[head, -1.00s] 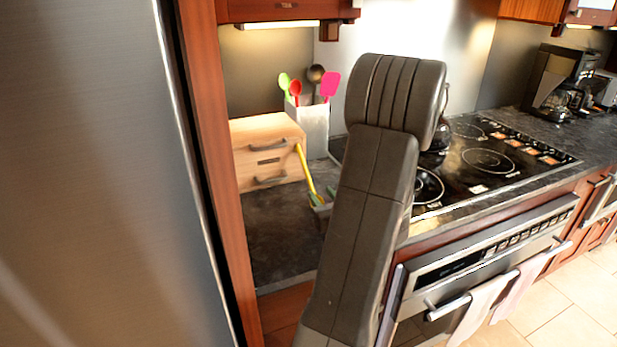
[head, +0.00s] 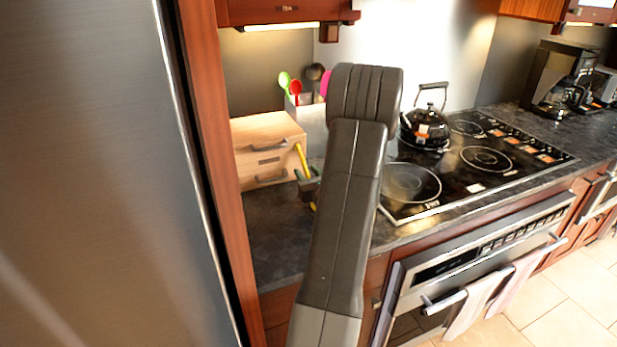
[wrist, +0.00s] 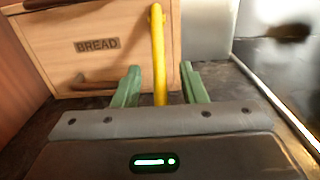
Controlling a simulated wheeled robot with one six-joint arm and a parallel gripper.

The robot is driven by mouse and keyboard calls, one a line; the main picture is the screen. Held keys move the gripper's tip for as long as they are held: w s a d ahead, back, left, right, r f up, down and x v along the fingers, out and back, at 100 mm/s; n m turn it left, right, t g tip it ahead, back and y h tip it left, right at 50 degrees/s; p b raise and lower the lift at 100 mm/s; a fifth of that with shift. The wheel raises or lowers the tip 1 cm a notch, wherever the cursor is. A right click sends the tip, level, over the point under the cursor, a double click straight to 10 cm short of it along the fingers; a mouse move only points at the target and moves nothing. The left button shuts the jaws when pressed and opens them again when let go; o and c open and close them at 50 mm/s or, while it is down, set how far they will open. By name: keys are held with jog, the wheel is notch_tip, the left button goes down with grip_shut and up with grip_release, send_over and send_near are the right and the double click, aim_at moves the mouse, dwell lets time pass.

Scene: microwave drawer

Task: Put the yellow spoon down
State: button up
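The yellow spoon (head: 303,160) shows as a long thin handle slanting in front of the wooden bread box (head: 262,132). In the wrist view, the spoon (wrist: 158,50) stands nearly upright between the two green fingers of my gripper (wrist: 160,84), with its hooked top against or just before the box front. A gap shows on both sides of the handle, so my gripper is open around it. In the head view, my gripper (head: 308,186) is low by the box's right front and covers part of the spoon. The spoon's lower end is mostly hidden.
The stove (head: 440,180) with a black kettle (head: 425,130) is to the right. Dark counter (head: 275,235) is clear in front of the box. The fridge (head: 90,180) fills the left.

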grip_shut()
